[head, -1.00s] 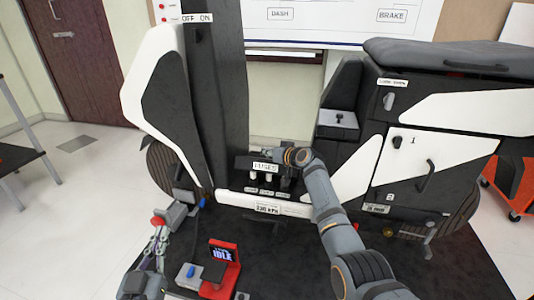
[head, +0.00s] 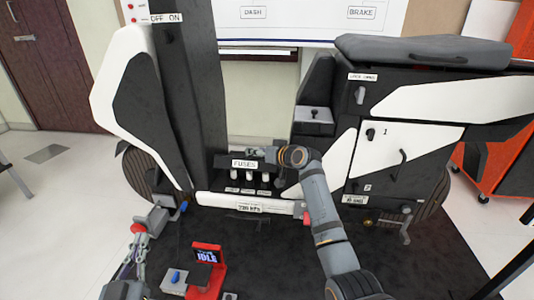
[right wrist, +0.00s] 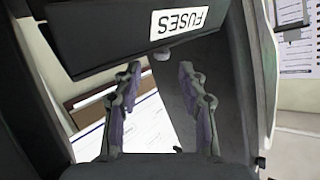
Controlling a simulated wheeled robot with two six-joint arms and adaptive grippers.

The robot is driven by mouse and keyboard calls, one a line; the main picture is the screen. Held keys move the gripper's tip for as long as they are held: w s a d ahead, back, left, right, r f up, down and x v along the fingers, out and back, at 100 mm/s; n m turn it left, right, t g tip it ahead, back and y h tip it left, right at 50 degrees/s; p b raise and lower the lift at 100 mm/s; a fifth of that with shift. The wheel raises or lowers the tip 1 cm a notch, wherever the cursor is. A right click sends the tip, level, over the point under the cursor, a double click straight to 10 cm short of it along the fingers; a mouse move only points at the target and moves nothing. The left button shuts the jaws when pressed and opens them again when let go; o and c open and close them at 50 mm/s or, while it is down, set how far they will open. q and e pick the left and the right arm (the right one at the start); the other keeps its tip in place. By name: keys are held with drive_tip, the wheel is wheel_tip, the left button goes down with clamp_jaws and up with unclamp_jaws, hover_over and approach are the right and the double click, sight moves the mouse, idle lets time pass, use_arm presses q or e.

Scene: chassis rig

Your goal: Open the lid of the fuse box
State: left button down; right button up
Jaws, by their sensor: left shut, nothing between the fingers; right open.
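The fuse box is low in the middle of the black and white machine in the head view. Its dark lid (head: 222,162) carries a FUSES label (head: 244,163), with several small white pieces below it. In the right wrist view the lid (right wrist: 90,38) crosses the top, its label upside down, with a small pale knob (right wrist: 162,55) at its edge. My right gripper (right wrist: 160,67) is open, its fingertips either side of the space just below the knob. Contact is unclear. My left gripper (head: 137,246) is shut and empty at lower left, near a red knob (head: 138,228).
A red stand with an IDLE screen (head: 207,256) is on the dark mat (head: 260,275), right of my left gripper. The white fairing (head: 120,75) rises left of the fuse box. The seat unit (head: 420,110) stands to its right. An orange cabinet (head: 495,175) is at far right.

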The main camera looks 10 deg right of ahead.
drive_tip(key=v, duration=0.5)
drive_tip(key=shift+s+d+r, duration=0.1)
drive_tip(key=shift+s+d, duration=0.1)
drive_tip(key=shift+s, duration=0.05)
drive_tip(key=shift+c, duration=0.4)
